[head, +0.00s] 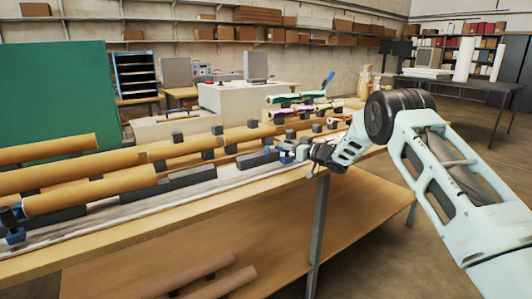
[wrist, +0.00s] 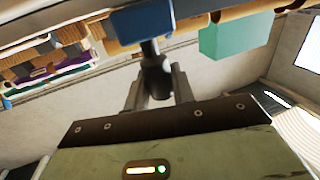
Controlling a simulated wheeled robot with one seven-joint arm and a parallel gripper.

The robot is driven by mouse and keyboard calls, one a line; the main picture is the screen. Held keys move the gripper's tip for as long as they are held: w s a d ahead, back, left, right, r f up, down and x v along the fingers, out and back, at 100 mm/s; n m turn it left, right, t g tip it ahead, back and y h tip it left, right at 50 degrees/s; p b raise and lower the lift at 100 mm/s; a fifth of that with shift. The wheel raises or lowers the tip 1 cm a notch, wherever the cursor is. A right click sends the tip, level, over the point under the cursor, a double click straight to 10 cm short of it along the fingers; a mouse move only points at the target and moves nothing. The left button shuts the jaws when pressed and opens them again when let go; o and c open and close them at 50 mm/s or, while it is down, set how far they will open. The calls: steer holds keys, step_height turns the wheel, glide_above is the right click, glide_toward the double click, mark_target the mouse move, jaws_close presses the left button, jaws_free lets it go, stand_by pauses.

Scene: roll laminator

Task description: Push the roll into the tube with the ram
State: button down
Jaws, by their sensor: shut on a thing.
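My gripper (head: 309,153) is at the table's front edge in the head view. In the wrist view its two fingers (wrist: 158,92) are closed around a dark upright handle. The handle joins a blue block (wrist: 142,24), which I take to be the ram. A teal block (wrist: 235,38) is to its right there. In the head view a brown roll (head: 90,190) lies in the front row at left, and long brown tubes (head: 185,146) lie behind it on dark supports. I cannot tell which is the task's roll or tube, or whether the ram touches one.
Patterned rolls (head: 300,96) lie at the table's far end; they also show in the wrist view (wrist: 60,75). Another blue fitting with a dark knob (head: 14,228) is at far left. A green panel (head: 55,103) stands behind. More tubes (head: 190,276) lie on the lower shelf.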

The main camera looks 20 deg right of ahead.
steer(key=d, duration=0.1)
steer(key=w+d, duration=0.1)
steer(key=d, duration=0.3)
steer(key=shift+w+d, duration=0.15)
steer(key=shift+w, duration=0.15)
steer(key=shift+d+r, duration=0.15)
steer(key=shift+d, duration=0.2)
steer(key=c, duration=1.2)
jaws_free()
steer(key=shift+w+d, duration=0.1)
steer(key=shift+w, duration=0.05)
steer(key=b+v, duration=0.2)
steer(key=v, duration=1.5)
steer(key=shift+s, duration=0.25)
